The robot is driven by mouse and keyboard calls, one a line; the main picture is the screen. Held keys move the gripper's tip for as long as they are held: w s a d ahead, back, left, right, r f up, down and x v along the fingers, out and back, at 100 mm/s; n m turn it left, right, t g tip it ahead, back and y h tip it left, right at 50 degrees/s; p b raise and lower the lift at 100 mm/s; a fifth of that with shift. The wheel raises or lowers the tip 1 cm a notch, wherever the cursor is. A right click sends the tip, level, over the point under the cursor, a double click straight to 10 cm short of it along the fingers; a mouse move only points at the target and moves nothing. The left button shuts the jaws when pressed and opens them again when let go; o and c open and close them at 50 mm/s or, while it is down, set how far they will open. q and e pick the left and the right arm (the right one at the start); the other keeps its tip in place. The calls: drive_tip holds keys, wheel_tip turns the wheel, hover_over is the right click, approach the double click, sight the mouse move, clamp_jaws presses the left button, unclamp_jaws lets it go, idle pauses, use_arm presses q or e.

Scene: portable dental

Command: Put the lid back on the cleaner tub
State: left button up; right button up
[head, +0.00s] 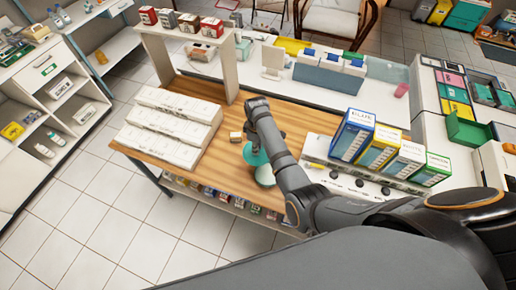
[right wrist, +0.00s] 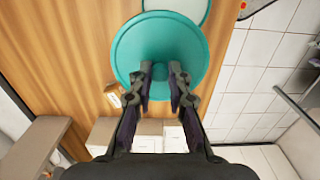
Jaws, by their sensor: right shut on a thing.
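The teal round lid (right wrist: 133,42) fills the upper middle of the right wrist view, with its knob between my fingers. My right gripper (right wrist: 160,80) is shut on this knob. In the head view the lid (head: 251,155) shows as a small teal patch beside my right arm, which hides part of it. I cannot tell the height gap. My left gripper is not in view.
A small box (right wrist: 114,98) lies on the wooden table (head: 215,88) near the lid. Long white boxes (head: 170,130) are stacked at the table's left. Blue, yellow, white and green cartons (head: 352,135) stand to the right of my arm.

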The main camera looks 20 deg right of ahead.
drive_tip(key=shift+d, duration=0.1)
drive_tip(key=s+d+m, duration=0.1)
drive_tip(key=s+f+m, duration=0.1)
drive_tip(key=s+m, duration=0.1)
drive_tip(key=s+d+f+m, duration=0.1)
drive_tip(key=s+m, duration=0.1)
drive_tip(key=shift+d+f, duration=0.2)
drive_tip(key=shift+d, duration=0.15)
drive_tip(key=shift+m, duration=0.4)
drive_tip(key=f, duration=0.5)
drive_tip(key=shift+s+d+b, duration=0.1)
drive_tip(key=shift+s+b, duration=0.15)
drive_tip(key=shift+b, duration=0.05)
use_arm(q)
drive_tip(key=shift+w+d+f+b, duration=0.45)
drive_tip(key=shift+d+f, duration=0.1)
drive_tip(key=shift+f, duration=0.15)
use_arm(e)
drive_tip(key=shift+f, duration=0.75)
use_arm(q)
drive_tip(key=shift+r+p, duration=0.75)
use_arm(e)
drive_tip(key=shift+r, duration=0.1)
drive_tip(key=shift+f, duration=0.25)
drive_tip(key=o, duration=1.3)
